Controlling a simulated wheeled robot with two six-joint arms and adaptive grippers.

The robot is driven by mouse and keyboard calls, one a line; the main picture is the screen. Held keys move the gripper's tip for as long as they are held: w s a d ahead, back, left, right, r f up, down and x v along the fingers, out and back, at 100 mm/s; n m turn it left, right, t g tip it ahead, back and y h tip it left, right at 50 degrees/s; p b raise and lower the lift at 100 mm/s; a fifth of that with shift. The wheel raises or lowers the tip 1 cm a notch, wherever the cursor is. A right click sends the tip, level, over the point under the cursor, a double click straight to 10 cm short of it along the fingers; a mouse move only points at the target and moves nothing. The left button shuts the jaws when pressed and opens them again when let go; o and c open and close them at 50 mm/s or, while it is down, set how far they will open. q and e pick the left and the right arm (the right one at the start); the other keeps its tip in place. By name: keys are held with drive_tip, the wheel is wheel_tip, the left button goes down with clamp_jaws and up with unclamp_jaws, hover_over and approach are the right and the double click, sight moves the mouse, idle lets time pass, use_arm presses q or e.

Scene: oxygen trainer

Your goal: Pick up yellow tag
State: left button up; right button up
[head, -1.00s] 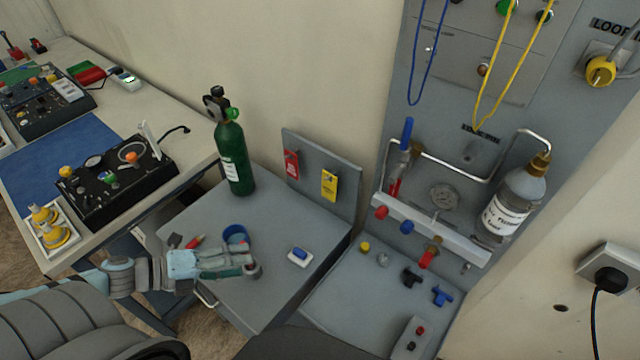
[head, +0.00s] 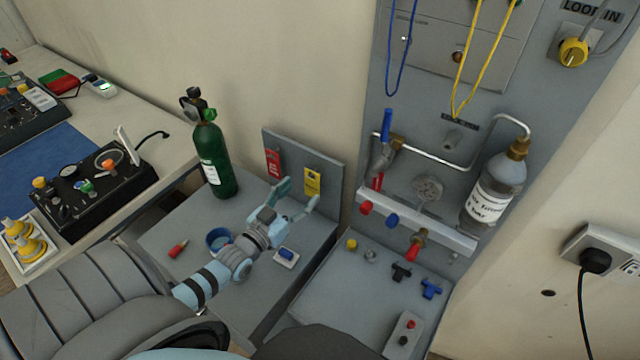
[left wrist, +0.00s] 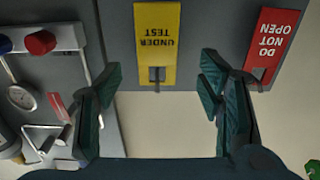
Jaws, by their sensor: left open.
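The yellow tag (head: 312,181) hangs on the grey upright board at the back of the grey side table. In the left wrist view the yellow tag (left wrist: 157,44) reads "UNDER TEST" upside down and lies ahead, between the two fingers. My left gripper (head: 299,194) is open and empty, just in front of and slightly below the tag, apart from it as far as I can tell. In the left wrist view its teal fingers (left wrist: 160,90) stand wide on either side. My right gripper is not in view.
A red "DO NOT OPEN" tag (head: 273,163) hangs left of the yellow one. A green cylinder (head: 213,160) stands left of the board (head: 333,178). A blue cup (head: 217,238), a red item (head: 178,249) and a blue-and-white block (head: 286,256) lie on the table. The pipe panel is right.

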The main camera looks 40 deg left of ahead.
sight(311, 182)
use_arm(q)
drive_tip(key=w+b, duration=0.1)
drive_tip(key=w, duration=0.1)
drive_tip(key=w+b, duration=0.1)
drive_tip(key=w, duration=0.2)
drive_tip(key=shift+w+d+f, duration=0.1)
drive_tip(key=shift+w+f, duration=0.1)
drive_tip(key=shift+w, duration=0.15)
drive_tip(key=shift+w+r, duration=0.1)
drive_tip(key=shift+w, duration=0.05)
drive_tip(key=c, duration=0.9)
drive_tip(key=shift+r, duration=0.2)
